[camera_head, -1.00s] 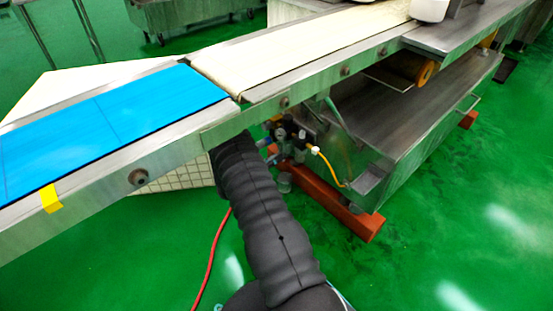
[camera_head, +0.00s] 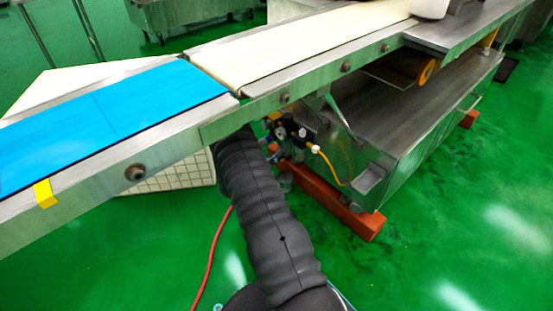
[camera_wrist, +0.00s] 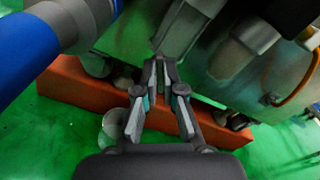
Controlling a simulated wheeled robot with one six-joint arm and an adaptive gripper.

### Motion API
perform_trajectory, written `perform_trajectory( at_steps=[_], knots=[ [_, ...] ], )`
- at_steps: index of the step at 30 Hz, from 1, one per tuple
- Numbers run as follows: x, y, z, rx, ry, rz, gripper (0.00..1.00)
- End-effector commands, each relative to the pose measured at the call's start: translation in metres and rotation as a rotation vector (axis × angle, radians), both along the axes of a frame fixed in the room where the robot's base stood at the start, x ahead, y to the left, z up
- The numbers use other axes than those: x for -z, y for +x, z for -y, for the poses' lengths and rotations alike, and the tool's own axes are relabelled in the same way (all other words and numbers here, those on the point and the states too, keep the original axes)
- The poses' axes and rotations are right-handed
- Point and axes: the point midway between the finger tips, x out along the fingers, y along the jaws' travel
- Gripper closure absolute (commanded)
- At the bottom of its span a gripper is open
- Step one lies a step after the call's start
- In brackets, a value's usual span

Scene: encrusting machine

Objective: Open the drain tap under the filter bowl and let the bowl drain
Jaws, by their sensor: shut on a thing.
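My gripper (camera_wrist: 160,82) shows in the wrist view with its fingertips brought together on a small dark piece, which fits the drain tap but is mostly hidden by the fingers. I cannot tell whether the tap is turned or whether liquid runs. In the head view the air unit with its gauge (camera_head: 280,132) sits below the conveyor; my sleeved arm reaches in beside it and my gripper is hidden there.
An orange-red floor beam (camera_head: 330,200) runs below the unit, also behind my gripper in the wrist view (camera_wrist: 75,92). A yellow hose (camera_head: 330,168) leads right to the steel cabinet (camera_head: 400,130). The conveyor edge (camera_head: 240,120) overhangs my arm. A large blue cylinder (camera_wrist: 25,55) is close at upper left.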

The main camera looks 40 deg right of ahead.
Motion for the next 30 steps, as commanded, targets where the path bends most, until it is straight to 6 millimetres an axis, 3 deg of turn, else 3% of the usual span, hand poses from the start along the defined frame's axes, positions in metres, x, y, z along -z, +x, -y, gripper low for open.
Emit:
perform_trajectory(
  at_steps=[9, 20, 24, 30],
  knots=[
    [0.0012, -0.0008, 0.0002, 0.0, 0.019, 0.247, 1.0],
    [-0.0009, -0.0011, 0.0001, 0.0, 0.021, 0.276, 1.0],
    [-0.0008, -0.0011, 0.0001, 0.0, 0.021, 0.275, 0.68],
    [-0.0007, -0.0011, 0.0001, 0.0, 0.021, 0.275, 0.68]
  ],
)
